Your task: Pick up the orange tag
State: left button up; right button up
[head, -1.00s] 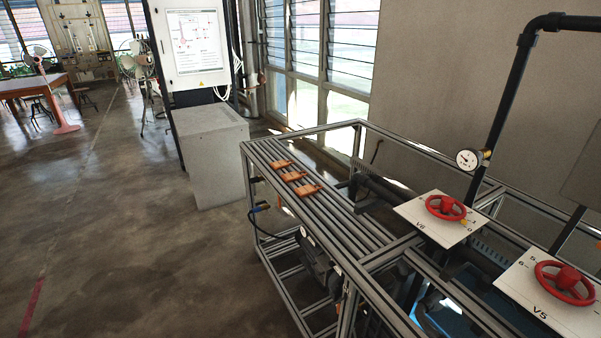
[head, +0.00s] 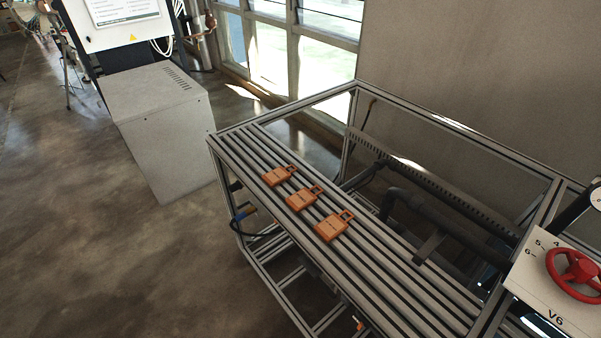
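Three orange tags lie in a slanting row on the slatted top of a metal frame bench (head: 400,290). The far tag (head: 276,177) is at the left of the row, the middle tag (head: 300,199) is between, and the near tag (head: 331,228) is at the right. Each is a flat block with a loop at its upper right end. They lie apart from each other. Neither of my grippers shows in the head view.
A red handwheel (head: 574,272) on a white V6 panel (head: 543,304) stands at the right. Dark pipes (head: 415,208) run behind the slats. A grey cabinet (head: 163,130) stands beyond the bench's far left end. The floor (head: 110,255) left of the bench is clear.

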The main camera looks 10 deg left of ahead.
aim_at(274, 178)
jog(key=i+j+z, duration=0.1)
jog(key=i+j, duration=0.15)
jog(key=i+j+z, duration=0.15)
jog(key=j, duration=0.25)
jog(key=i+j+z, duration=0.1)
jog(key=i+j, duration=0.15)
jog(key=j, duration=0.1)
